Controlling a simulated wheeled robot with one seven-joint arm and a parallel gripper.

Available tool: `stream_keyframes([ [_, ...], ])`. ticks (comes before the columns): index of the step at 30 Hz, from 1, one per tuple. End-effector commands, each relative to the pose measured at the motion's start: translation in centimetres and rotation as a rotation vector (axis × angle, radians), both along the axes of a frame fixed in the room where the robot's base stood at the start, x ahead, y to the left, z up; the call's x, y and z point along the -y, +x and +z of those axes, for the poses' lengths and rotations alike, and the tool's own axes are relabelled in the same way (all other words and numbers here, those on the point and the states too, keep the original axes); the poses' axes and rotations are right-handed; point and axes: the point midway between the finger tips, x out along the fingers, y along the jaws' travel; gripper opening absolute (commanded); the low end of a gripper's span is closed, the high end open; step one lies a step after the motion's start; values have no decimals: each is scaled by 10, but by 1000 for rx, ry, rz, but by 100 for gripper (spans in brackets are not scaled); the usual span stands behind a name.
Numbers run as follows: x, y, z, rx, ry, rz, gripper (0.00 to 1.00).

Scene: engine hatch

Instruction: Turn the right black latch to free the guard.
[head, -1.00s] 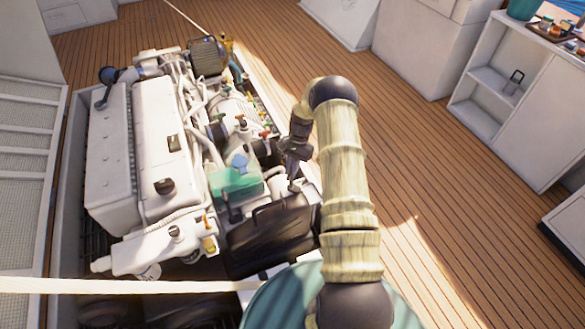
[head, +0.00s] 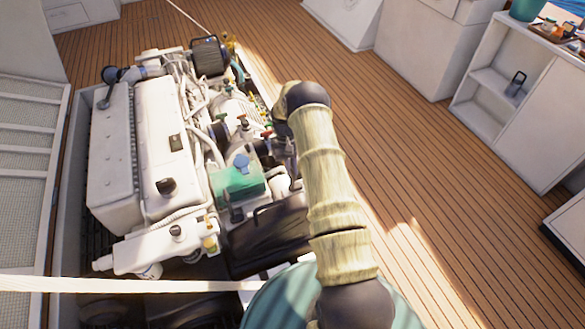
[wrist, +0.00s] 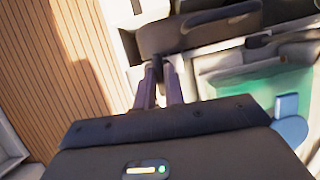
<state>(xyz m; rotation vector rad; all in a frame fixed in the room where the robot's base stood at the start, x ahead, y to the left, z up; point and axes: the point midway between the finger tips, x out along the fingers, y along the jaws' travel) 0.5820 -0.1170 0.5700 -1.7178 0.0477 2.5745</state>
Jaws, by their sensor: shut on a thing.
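My gripper (wrist: 158,82) is shut on a small black piece, the right black latch (wrist: 158,67), at the near edge of the dark guard. The fingers reach up from the bottom of the wrist view, and their tips hide part of the latch. The dark guard (wrist: 190,36) lies just beyond the fingertips. In the head view the guard (head: 262,243) is a dark panel with a handle-like loop at the near right of the engine. There my arm hides the fingertips and the latch.
A teal tank (head: 238,182) with a blue cap (head: 241,162) stands beside the guard. The white engine (head: 160,140) fills the hatch to the left, with pipes and several coloured valves. A pale rope (head: 120,286) crosses the front. The wooden deck (head: 430,150) at right is clear.

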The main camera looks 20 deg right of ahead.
Motion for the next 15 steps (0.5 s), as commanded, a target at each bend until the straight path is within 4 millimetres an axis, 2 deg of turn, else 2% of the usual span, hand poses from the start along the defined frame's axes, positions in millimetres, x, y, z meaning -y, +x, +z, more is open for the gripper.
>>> stream_keyframes([
  [15, 0, 2, 1, 7, -2, 70, 0],
])
